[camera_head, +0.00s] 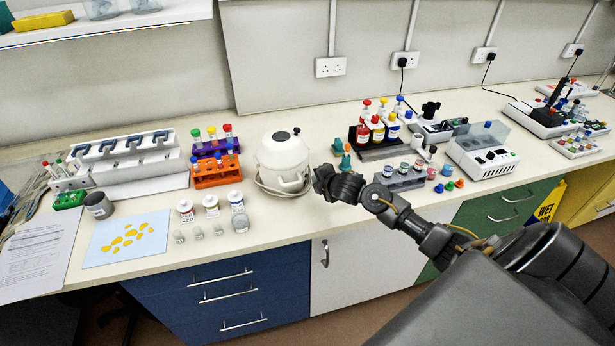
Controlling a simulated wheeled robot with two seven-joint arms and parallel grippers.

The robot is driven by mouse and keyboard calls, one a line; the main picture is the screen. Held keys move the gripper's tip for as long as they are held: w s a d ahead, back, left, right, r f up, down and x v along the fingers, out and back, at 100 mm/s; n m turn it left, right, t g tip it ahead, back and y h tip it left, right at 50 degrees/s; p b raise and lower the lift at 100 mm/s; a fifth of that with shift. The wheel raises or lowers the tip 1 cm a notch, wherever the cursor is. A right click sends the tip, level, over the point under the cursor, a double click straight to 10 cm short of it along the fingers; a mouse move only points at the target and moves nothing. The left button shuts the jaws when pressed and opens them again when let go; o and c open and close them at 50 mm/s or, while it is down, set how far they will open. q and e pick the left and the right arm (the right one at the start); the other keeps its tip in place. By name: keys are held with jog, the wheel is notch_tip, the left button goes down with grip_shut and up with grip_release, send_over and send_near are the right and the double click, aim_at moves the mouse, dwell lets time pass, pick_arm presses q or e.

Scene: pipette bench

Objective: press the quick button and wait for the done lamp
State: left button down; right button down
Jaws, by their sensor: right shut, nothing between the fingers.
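My right gripper (322,181) is shut and empty. It is over the front part of the bench, just right of a white rounded machine with a domed lid (281,150), which looks like a small centrifuge. I cannot tell whether the gripper touches it. A dark spot shows on the lid's top right edge. No quick button or done lamp can be made out on this machine. My left gripper is not in view.
Bottles in a dark rack (378,150) and a grey rack of vials (402,179) stand right of the gripper. An orange tube rack (217,172) and small bottles stand left of the machine. A blue sheet with yellow pieces (102,250) lies at the left front.

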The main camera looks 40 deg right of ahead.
jog(key=shift+w, duration=0.15)
dwell(0.3)
jog(key=shift+w+a, duration=0.25)
